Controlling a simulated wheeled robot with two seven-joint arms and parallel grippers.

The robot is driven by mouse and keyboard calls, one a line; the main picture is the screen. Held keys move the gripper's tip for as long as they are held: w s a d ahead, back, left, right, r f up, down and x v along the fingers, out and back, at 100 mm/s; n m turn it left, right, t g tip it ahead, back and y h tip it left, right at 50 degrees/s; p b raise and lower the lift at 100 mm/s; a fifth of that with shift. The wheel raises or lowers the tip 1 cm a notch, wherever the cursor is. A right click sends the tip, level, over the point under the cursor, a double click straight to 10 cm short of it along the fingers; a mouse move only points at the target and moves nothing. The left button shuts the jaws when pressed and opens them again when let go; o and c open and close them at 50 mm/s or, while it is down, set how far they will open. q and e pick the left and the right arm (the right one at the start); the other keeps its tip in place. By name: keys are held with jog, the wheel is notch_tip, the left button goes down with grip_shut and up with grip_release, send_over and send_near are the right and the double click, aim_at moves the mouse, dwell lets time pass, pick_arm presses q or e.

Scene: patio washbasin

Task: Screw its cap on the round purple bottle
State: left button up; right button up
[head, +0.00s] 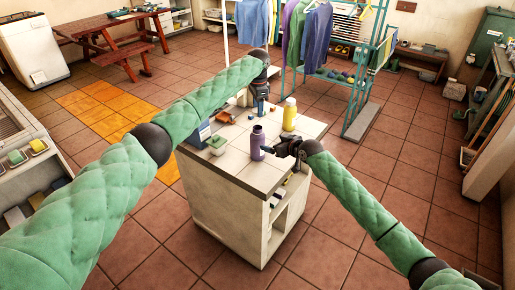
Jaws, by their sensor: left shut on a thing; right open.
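The round purple bottle (257,145) stands upright near the front right of the tiled counter. No cap can be made out on its neck. My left gripper (261,112) points down above the counter, behind the bottle in the picture and apart from it. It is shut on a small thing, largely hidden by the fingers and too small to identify. My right gripper (272,152) is open, just right of the purple bottle at about the height of its lower body. I cannot tell whether its fingers reach around the bottle or touch it.
A yellow bottle (290,115) stands behind my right gripper on the tiled counter (240,174). A green-topped container (217,146) and a blue box (200,132) stand at the counter's left. Small orange pieces (225,117) lie farther back. A clothes rack (372,85) stands behind.

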aim_at(262, 139)
jog(key=x, duration=1.2)
dwell(0.3)
jog(key=c, duration=1.5)
pick_arm(q)
jog(key=shift+f, duration=2.45)
jog(key=shift+f, duration=0.1)
jog(key=shift+f, duration=0.8)
jog(key=shift+f, duration=0.5)
